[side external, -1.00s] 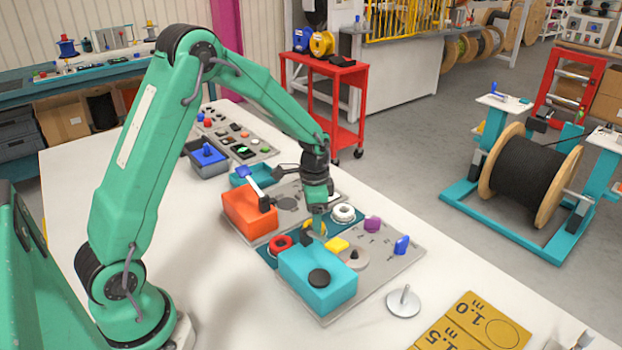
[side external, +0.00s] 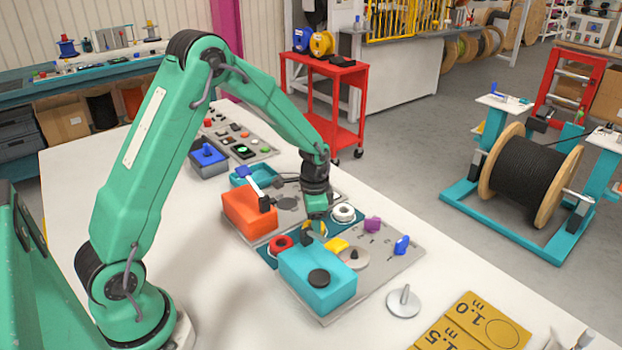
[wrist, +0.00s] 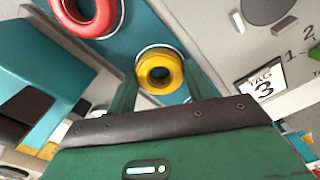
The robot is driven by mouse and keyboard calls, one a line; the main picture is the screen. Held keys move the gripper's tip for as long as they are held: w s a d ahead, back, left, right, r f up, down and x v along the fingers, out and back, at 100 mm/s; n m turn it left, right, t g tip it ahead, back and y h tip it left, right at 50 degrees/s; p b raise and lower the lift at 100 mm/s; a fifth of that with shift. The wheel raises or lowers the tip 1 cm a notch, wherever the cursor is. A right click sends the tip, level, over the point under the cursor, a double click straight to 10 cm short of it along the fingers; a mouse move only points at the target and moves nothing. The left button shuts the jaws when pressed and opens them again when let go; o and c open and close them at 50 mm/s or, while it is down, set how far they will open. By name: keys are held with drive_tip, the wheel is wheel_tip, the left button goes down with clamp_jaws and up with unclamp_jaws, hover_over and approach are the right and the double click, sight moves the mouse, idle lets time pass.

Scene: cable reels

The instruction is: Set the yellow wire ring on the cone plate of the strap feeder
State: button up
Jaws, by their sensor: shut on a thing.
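The yellow wire ring (wrist: 160,72) lies between my gripper's two green fingers in the wrist view, at a teal tray (wrist: 128,42) with a pale circle around the ring. In the side view my gripper (side external: 319,228) points down at the tray and largely hides the ring. My gripper is shut on the ring. A grey round plate with a dark cone (side external: 354,258) stands right of the teal box (side external: 318,281); it looks like the cone plate, though no feeder label is readable. My gripper is behind and left of this plate.
A red ring (side external: 281,244) and a white ring (side external: 343,212) flank my gripper. An orange box (side external: 249,214), a yellow block (side external: 337,244), a purple knob (side external: 372,224) and a blue knob (side external: 401,244) stand close. A metal disc with a post (side external: 403,302) lies on the open white table.

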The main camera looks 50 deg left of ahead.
wheel_tip(320, 180, up, 8)
drive_tip(key=shift+f, duration=0.25)
idle(0.5)
drive_tip(key=r, duration=0.1)
hover_over(355, 250)
drive_tip(key=shift+r, duration=0.15)
idle(0.4)
drive_tip(key=shift+f, duration=2.3)
drive_tip(key=shift+f, duration=0.2)
